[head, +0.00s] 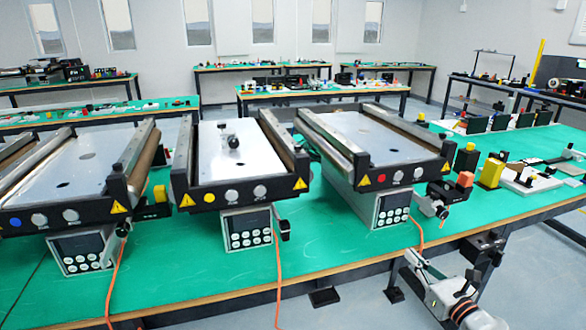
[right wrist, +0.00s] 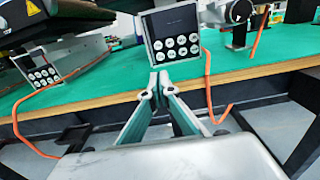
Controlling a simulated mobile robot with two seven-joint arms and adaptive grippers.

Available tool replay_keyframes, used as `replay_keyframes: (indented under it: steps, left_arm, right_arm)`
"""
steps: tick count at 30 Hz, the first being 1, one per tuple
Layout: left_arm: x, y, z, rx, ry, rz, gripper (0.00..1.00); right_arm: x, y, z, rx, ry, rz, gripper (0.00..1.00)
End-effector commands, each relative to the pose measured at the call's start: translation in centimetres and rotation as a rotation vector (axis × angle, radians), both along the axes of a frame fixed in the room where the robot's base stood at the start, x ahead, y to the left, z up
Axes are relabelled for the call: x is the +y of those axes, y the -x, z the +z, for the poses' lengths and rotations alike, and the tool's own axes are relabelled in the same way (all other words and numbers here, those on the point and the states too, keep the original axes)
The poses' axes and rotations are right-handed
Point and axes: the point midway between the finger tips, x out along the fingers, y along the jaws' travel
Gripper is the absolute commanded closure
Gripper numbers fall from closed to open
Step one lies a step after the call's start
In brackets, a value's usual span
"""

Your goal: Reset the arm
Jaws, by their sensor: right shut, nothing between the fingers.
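My right gripper (head: 415,262) is low at the right of the head view, in front of the green table's (head: 330,250) front edge and below its top. In the right wrist view its two fingertips (right wrist: 158,82) meet, with nothing between them. A control box with round buttons (right wrist: 174,38) shows just beyond the fingertips, apart from them as far as I can tell. My left gripper is not in either view.
Three mini conveyors stand on the table: left (head: 75,165), middle (head: 235,155) and right (head: 372,138). Orange cables (head: 277,275) hang over the front edge. Yellow and black blocks (head: 491,172) stand at the right. Floor in front of the table looks clear.

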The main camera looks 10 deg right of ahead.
Motion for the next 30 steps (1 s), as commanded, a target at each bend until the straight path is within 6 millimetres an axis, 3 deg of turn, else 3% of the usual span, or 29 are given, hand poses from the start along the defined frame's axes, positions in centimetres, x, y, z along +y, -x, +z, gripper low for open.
replay_keyframes:
  steps: [4,8,15,21,25,30]
  left_arm:
    - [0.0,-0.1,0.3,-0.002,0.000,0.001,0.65]
    - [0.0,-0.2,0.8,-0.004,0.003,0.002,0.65]
    - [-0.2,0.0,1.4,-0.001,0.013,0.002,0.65]
    - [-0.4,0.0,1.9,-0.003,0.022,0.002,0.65]
    - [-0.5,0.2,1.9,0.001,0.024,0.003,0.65]
    - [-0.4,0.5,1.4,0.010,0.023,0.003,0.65]
  right_arm:
    - [1.7,1.5,-1.8,0.038,-0.206,-0.006,1.00]
    - [4.9,4.6,-5.5,0.124,-0.654,-0.046,1.00]
    - [12.5,13.4,-13.9,0.338,-1.661,-0.283,1.00]
    - [19.9,21.3,-18.9,0.474,-2.372,-0.607,1.00]
    - [23.3,24.6,-20.3,0.512,-2.640,-0.782,1.00]
    - [25.1,26.2,-20.8,0.527,-2.772,-0.880,1.00]
